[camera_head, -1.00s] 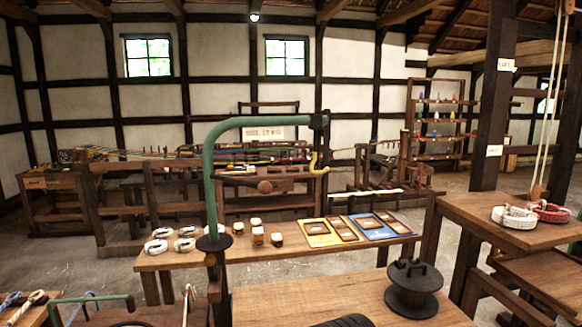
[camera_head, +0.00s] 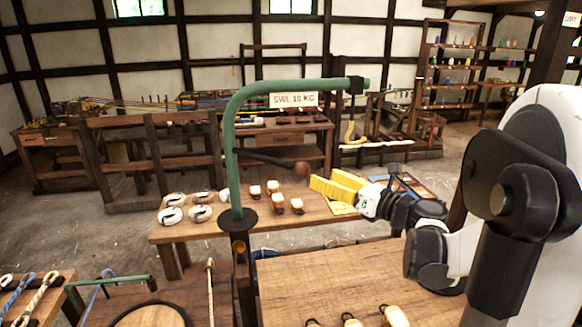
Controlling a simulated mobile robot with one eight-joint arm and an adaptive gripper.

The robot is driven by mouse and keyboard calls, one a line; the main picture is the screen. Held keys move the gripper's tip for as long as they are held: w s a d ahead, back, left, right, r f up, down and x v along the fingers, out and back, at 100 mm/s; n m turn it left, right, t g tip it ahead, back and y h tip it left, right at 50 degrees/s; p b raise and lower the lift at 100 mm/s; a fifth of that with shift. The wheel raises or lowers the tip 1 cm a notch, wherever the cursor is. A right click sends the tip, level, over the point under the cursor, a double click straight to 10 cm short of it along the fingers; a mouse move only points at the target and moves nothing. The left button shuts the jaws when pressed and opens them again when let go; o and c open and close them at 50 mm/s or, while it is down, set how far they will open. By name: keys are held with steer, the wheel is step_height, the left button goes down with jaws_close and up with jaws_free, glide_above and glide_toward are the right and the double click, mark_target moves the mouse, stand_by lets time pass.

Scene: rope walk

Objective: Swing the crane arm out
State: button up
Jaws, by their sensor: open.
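The crane arm (camera_head: 300,87) is a green pipe that rises from a dark post, bends and runs level to the right. An "SWL 10 KG" sign (camera_head: 294,100) hangs under it, and a yellow hook (camera_head: 350,131) hangs at its outer end. A dark handle bar (camera_head: 262,158) reaches right from the upright and ends in a round brown knob (camera_head: 301,169). My gripper (camera_head: 323,181), with yellow fingers, is open just right of the knob. It looks empty; whether a fingertip touches the knob I cannot tell.
My arm fills the right side and hides part of the benches. A long bench (camera_head: 195,229) behind the crane holds rope coils (camera_head: 171,215) and several small white-topped pieces. The front table (camera_head: 300,275) is mostly bare, with white-topped toggles (camera_head: 352,320) at its near edge.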

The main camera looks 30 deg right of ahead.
mark_target(308, 172)
steer(key=x, duration=0.8)
steer(key=shift+w+f+b, duration=0.1)
steer(key=shift+w+b, duration=0.05)
steer(key=shift+b, duration=0.25)
jaws_close()
